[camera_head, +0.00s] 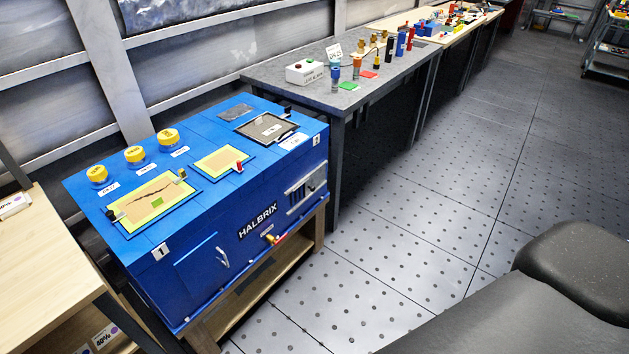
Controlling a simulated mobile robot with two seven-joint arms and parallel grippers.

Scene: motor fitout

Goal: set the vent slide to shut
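A blue cabinet (208,232) marked HALBRIX stands at centre-left on a wooden stand. The slots show as dark lines. It is too small to tell whether the slide stands open or shut. Neither of my grippers is in view, and nothing touches the vent.
Below the vent is a red-and-yellow handle (274,241); a silver door handle (222,257) is left of it. Yellow caps (134,154) and framed panels sit on top. A grey workbench (320,94) adjoins behind. The perforated floor (400,235) right of the cabinet is clear.

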